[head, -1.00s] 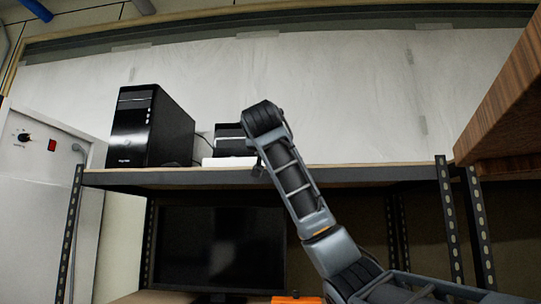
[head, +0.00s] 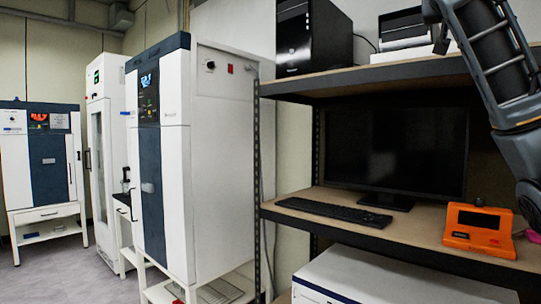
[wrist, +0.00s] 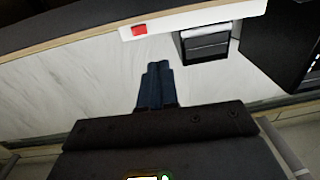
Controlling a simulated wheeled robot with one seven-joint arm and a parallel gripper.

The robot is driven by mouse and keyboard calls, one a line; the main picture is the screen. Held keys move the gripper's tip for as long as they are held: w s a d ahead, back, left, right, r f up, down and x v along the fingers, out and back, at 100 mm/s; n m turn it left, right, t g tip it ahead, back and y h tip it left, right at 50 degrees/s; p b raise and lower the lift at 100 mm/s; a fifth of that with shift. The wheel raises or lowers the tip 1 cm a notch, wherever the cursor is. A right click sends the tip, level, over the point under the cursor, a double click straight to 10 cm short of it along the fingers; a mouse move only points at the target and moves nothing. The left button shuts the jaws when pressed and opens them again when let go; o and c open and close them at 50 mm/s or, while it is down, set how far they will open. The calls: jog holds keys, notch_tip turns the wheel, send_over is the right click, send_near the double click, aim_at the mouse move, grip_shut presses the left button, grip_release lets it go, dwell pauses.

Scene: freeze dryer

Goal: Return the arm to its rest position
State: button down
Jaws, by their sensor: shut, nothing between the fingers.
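My gripper (wrist: 156,82) shows in the wrist view with its dark fingers together and nothing between them. It points toward a pale, wall-like surface and touches nothing that I can see. In the head view my arm (head: 492,65) rises at the right edge, in front of the shelf unit. The gripper end is out of that frame.
The shelf unit holds a black computer tower (head: 312,38), a monitor (head: 400,150), a keyboard (head: 333,211) and an orange device (head: 480,228). A white freeze dryer cabinet (head: 222,150) stands left of it. Open floor (head: 65,280) lies at far left.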

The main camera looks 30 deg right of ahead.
jog(key=shift+f, duration=0.1)
